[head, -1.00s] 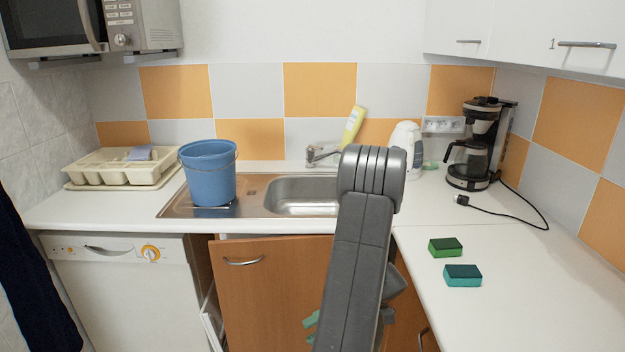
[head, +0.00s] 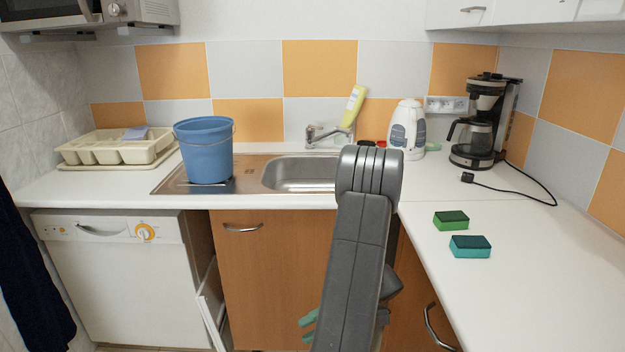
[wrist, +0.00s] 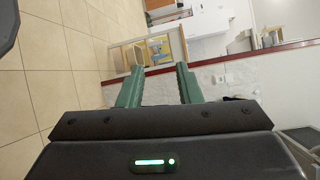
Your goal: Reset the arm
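My grey arm (head: 362,240) is folded up in the middle of the head view, its elbow in front of the sink. My gripper (wrist: 159,69) shows in the wrist view as two green fingers set apart with nothing between them, so it is open and empty. In the head view only bits of green finger (head: 308,325) show left of the arm, low in front of the cupboard door; the rest is hidden behind the arm. The wrist view looks sideways onto a tiled floor and distant furniture.
A blue bucket (head: 206,152) stands at the sink (head: 298,174). A green sponge (head: 451,220) and a teal sponge (head: 470,247) lie on the right counter (head: 540,285). A coffee maker (head: 480,125), a kettle (head: 407,130) and a dish rack (head: 115,148) stand further back.

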